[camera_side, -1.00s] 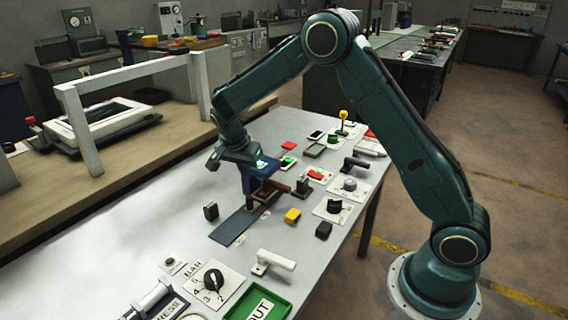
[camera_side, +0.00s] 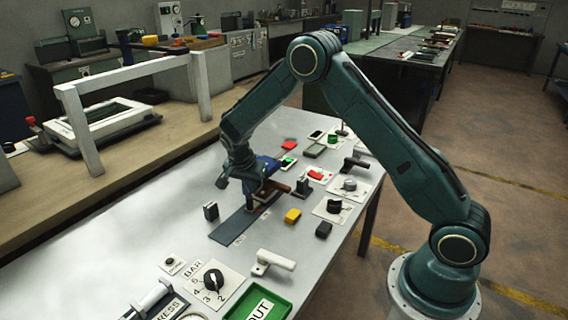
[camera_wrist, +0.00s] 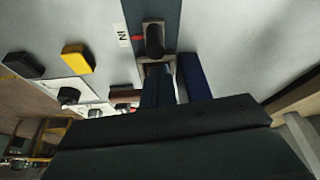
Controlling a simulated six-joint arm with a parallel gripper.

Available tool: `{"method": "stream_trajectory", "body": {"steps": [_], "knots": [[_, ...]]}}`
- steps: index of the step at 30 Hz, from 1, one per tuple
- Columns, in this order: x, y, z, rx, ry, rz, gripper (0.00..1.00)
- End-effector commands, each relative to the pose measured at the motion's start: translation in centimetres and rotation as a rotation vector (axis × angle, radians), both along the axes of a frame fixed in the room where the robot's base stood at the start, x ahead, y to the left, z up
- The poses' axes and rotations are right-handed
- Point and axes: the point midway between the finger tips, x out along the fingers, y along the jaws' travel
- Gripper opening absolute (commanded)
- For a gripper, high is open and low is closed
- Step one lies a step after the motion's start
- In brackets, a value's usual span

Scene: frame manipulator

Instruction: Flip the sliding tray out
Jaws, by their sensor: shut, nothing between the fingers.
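The slide is a flat dark grey strip (camera_side: 238,228) on the white table in the side view. It also shows at the top of the wrist view (camera_wrist: 151,8). A black rounded knob on a small grey carriage (camera_wrist: 153,40) sits on it, beside an "IN" label (camera_wrist: 123,38) and a red mark. My gripper (camera_wrist: 157,70) is shut and empty, its fingers just below the knob in the wrist view. I cannot tell whether they touch the carriage. In the side view my gripper (camera_side: 262,180) is tilted low over the far part of the strip, partly hiding the carriage.
A yellow block (camera_side: 292,215) and a black block (camera_side: 323,229) stand to the right. Another black block (camera_side: 211,211) is to the left. The table's left part is clear.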

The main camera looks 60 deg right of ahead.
Motion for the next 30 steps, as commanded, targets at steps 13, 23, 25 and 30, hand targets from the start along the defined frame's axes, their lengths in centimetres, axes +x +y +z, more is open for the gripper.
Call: {"method": "stream_trajectory", "body": {"steps": [13,23,25,30], "knots": [[0.0,5.1,0.0,0.001,0.002,0.007,0.0],[0.0,11.4,-0.1,0.001,0.002,0.006,0.0],[0.0,12.1,-0.1,0.001,0.002,0.002,0.0],[0.0,12.7,0.0,0.001,0.002,0.002,0.0]]}}
